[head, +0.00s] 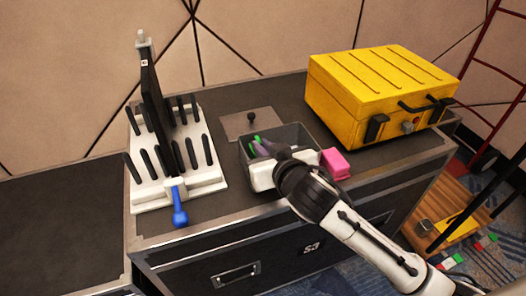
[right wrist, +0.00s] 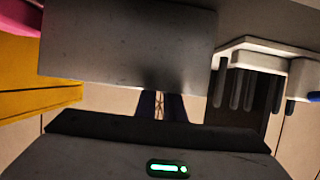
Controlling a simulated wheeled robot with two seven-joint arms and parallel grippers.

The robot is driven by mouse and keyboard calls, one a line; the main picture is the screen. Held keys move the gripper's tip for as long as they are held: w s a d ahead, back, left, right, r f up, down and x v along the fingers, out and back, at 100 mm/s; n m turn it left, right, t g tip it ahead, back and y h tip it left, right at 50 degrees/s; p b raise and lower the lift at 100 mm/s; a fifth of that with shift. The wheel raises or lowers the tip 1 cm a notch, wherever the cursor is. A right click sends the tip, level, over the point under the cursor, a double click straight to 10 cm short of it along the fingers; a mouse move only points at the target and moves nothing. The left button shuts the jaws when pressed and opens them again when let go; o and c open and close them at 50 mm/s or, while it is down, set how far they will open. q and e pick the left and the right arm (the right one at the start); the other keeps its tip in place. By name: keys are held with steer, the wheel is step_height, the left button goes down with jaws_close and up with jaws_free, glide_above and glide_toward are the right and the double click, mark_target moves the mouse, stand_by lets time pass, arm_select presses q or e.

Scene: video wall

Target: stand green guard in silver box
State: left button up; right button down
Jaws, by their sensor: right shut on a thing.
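The silver box (head: 312,133) is an open grey bin near the middle of the dark case top. My right gripper (head: 264,147) reaches over its front wall, with the fingers at the box's opening. It is shut on the green guard (head: 257,139), of which only small green bits show by the fingertips. The fingers hide the rest, and I cannot tell whether it touches the box floor. In the right wrist view a grey panel (right wrist: 125,45) covers much of the picture above the fingers (right wrist: 161,105), and no green guard shows. My left gripper is not in view.
A flat grey lid with a black knob (head: 252,121) lies behind the box. A pink block (head: 336,164) is right of it, and a yellow case (head: 375,85) stands farther right. A white rack (head: 150,190) with black pegs and a blue-handled tool (head: 179,208) is on the left.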

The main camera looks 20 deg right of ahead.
steer(key=shift+f, duration=0.25)
steer(key=shift+f, duration=0.1)
steer(key=c, duration=1.9)
jaws_free()
steer(key=shift+o, duration=0.2)
steer(key=shift+r, duration=0.25)
steer(key=p+v, duration=0.1)
steer(key=v, duration=1.1)
